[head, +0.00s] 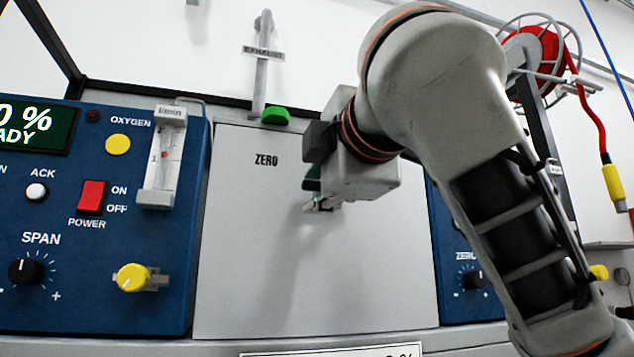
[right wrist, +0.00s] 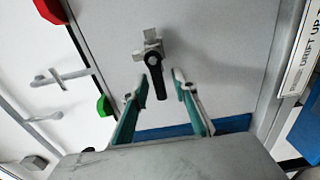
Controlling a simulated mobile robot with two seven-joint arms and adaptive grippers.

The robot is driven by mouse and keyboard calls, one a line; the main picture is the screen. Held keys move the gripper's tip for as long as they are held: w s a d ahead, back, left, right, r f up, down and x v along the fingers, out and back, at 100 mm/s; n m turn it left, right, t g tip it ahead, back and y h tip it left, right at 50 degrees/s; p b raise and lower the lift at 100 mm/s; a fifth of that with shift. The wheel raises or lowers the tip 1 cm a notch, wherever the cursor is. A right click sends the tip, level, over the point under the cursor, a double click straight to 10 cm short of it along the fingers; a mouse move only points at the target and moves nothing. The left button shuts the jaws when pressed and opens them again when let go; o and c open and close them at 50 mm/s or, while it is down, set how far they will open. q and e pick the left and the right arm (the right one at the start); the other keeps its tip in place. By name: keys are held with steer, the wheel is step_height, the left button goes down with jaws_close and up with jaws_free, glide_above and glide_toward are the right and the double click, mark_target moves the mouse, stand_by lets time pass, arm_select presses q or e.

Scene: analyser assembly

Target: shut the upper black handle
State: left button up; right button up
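The black handle (right wrist: 155,72) is a short lever on a metal valve fitting (right wrist: 149,45) on the light grey panel. In the right wrist view it points from the fitting toward my gripper. My right gripper (right wrist: 160,79) is open, its two teal fingers apart on either side of the lever's free part. I see gaps beside the lever, and whether a finger touches it I cannot tell. In the head view my right gripper (head: 317,200) is at the panel below the ZERO lettering and hides the handle. My left gripper is not in view.
The grey panel (head: 255,250) sits between blue panels with knobs and a red power switch (head: 92,197). A green handle (head: 275,116) is on the exhaust pipe (head: 261,70) above it. A yellow knob (head: 132,277) is at left. A hose reel (head: 540,52) hangs behind my right arm.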

jaws_close()
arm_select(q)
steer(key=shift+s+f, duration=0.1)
